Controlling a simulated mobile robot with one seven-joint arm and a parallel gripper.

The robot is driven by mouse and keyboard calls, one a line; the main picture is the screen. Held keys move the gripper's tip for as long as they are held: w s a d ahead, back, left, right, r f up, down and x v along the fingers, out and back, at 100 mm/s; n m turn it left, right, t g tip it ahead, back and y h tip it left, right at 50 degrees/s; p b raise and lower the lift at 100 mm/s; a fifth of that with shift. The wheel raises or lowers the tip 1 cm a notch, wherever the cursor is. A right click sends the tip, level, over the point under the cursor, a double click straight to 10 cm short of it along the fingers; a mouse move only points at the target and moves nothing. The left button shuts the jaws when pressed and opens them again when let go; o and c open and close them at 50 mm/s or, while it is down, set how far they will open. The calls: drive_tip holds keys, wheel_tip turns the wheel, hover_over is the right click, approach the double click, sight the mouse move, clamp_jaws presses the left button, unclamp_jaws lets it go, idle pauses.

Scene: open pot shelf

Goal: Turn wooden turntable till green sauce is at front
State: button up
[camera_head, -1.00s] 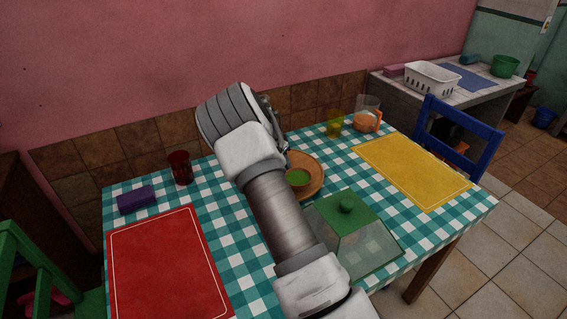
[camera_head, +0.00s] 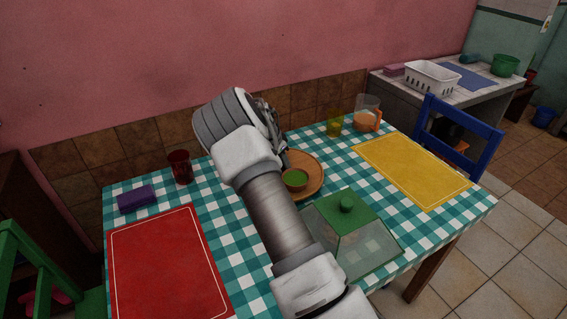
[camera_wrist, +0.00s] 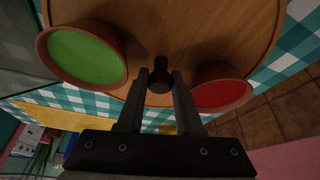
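The round wooden turntable (camera_head: 316,182) stands on the checkered table, partly hidden behind my arm in the head view. The bowl of green sauce (camera_head: 295,178) sits on its near side there. In the wrist view the green sauce (camera_wrist: 87,56) is on the left and a bowl of red sauce (camera_wrist: 221,95) on the right, with bare wood (camera_wrist: 190,25) between. A dark upright knob (camera_wrist: 160,75) stands on the turntable. My gripper (camera_wrist: 160,78) has one finger on each side of the knob and appears closed on it. The fingertips are hidden in the head view.
A dark red glass (camera_head: 180,166) and purple block (camera_head: 137,199) are at left.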

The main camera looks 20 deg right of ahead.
drive_tip(key=shift+o, duration=0.6)
drive_tip(key=shift+a+r, duration=0.1)
drive_tip(key=shift+r, duration=0.1)
drive_tip(key=p+v, duration=0.2)
drive_tip(key=v, duration=1.5)
